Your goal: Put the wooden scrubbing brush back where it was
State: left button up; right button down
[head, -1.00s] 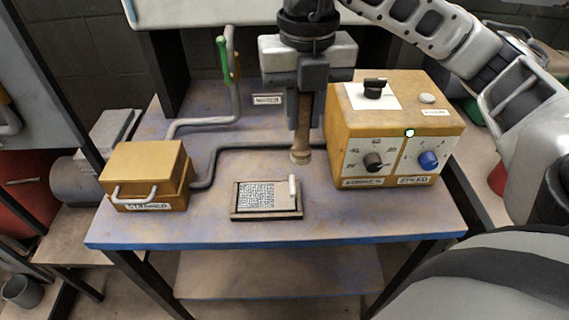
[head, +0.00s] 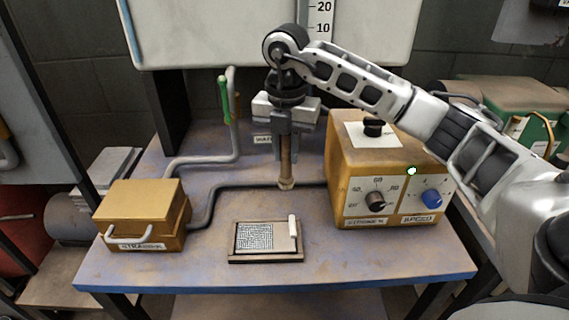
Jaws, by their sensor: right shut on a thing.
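The wooden scrubbing brush (head: 286,168) shows as a slim brown upright stick with a paler, wider lower end. My right gripper (head: 285,148) points down and is shut on its upper part, which the fingers partly hide. The brush's lower end is over the back middle of the workbench (head: 330,262), left of the yellow control box; I cannot tell whether it touches the surface. A small white label plate (head: 262,139) on the bench behind is partly hidden by the gripper. My left gripper is not in view.
The yellow control box (head: 345,158) with knobs stands close on the right, under my right arm. A framed maze board (head: 265,257) lies in front. A yellow lidded box (head: 140,205) stands at left. A grey bent pipe (head: 210,205) runs along the bench behind.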

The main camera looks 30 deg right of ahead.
aim_at(284, 165)
jog(key=shift+w+d+f, duration=0.1)
jog(key=shift+w+f, duration=0.3)
jog(key=shift+f, duration=0.15)
notch_tip(284, 165, down, 3)
jog(key=shift+w+d, duration=0.1)
jog(key=shift+w, duration=0.05)
jog(key=shift+f, duration=0.25)
jog(key=shift+f, duration=0.2)
jog(key=c, duration=1.3)
grip_release()
